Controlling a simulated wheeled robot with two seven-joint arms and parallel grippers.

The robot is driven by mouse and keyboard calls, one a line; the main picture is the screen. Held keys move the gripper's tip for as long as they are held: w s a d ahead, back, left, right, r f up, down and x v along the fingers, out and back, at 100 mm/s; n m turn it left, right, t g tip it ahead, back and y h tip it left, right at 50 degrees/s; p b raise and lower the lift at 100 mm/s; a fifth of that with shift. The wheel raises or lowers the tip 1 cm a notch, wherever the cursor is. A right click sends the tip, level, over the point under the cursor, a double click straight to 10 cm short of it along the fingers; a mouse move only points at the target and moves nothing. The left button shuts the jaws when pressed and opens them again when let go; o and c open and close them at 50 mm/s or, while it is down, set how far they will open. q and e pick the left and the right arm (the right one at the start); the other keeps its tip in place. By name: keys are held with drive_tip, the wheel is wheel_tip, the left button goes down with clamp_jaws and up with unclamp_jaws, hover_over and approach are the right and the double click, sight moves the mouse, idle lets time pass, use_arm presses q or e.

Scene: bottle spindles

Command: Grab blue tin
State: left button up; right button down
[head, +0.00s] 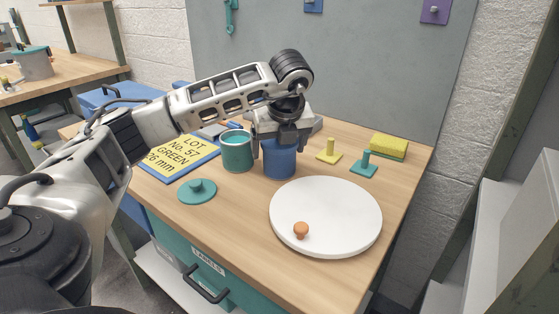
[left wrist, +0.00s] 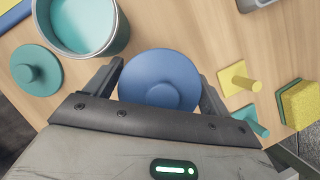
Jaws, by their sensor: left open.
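The blue tin (head: 280,163) stands upright on the wooden table, behind the white disc. In the left wrist view its round blue lid (left wrist: 160,80) with a knob shows from above. My left gripper (head: 280,145) is over the tin, pointing down. Its open fingers lie one on each side of the tin's top, and I see a gap between the lid and the fingers in the left wrist view (left wrist: 158,85). The top of the tin is hidden by the gripper in the head view. My right gripper is not in view.
An open teal tin (head: 237,155) stands close left, its lid (head: 197,191) on the table. A white disc (head: 330,225) with an orange knob (head: 301,230) lies in front. Yellow (head: 329,152) and teal (head: 364,166) pegs, a sponge (head: 389,147) and a yellow sign (head: 178,155) lie around.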

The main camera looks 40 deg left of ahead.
use_arm(q)
drive_tip(key=shift+f, duration=0.2)
drive_tip(key=c, duration=0.9)
drive_tip(key=shift+c, duration=0.2)
drive_tip(key=shift+r, duration=0.15)
